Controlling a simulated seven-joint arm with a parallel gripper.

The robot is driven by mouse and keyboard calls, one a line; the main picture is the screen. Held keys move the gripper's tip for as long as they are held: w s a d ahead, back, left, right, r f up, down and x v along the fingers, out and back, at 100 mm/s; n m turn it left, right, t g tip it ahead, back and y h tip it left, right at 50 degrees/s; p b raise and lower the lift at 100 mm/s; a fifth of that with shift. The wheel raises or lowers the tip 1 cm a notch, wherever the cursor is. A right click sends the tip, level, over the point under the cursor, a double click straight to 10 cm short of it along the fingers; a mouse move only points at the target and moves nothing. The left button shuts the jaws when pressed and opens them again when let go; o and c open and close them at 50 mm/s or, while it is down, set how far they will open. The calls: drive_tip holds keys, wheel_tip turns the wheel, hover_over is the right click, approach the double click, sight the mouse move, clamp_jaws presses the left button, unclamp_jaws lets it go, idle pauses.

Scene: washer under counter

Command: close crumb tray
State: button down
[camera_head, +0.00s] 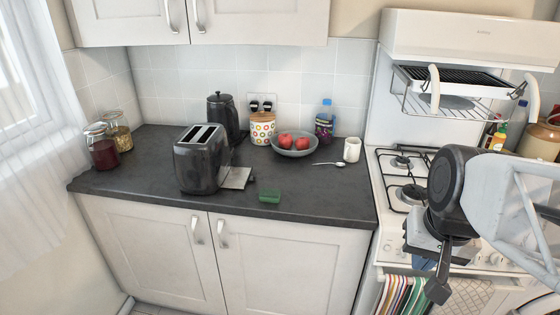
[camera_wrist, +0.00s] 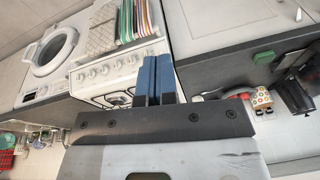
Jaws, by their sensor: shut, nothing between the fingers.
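The black toaster (camera_head: 202,158) stands on the dark counter with two slots on top. Its silver crumb tray (camera_head: 236,178) sticks out from its right side, low over the counter. In the wrist view, a pale flat piece (camera_wrist: 291,60) near the right edge looks like the same tray; the toaster is mostly cut off there. My gripper (camera_head: 438,290) is at the right, in front of the stove and well away from the toaster. Its two blue fingers (camera_wrist: 156,78) are together in the wrist view, with nothing between them.
A green sponge (camera_head: 270,195) lies right of the tray near the counter's front edge. The counter's right front is clear. The stove (camera_head: 400,165) adjoins it.

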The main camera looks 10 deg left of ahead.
drive_tip(key=w+a+m+g+y, duration=0.15)
drive_tip(key=w+a+m, duration=0.35)
drive_tip(key=w, duration=0.8)
drive_tip(key=w+a+m+y, duration=0.3)
drive_tip(key=w+a, duration=0.4)
drive_tip(key=w, duration=0.7)
drive_tip(key=w+a+f+m+y, duration=0.1)
drive_tip(key=w+a+f, duration=0.3)
drive_tip(key=w, duration=0.4)
drive_tip(key=w+a+f+m+g+y, duration=0.1)
drive_tip(key=w+a+f+m, duration=0.3)
drive_tip(key=w+a, duration=0.2)
drive_tip(key=w+a+f+m+y, duration=0.2)
drive_tip(key=w+a+f, duration=0.3)
drive_tip(key=w, duration=0.5)
drive_tip(key=shift+a+m, duration=0.45)
drive_tip(key=shift+m, duration=0.05)
drive_tip(key=x, duration=1)
drive_tip(key=shift+s+f, duration=0.1)
drive_tip(key=shift+a, duration=2)
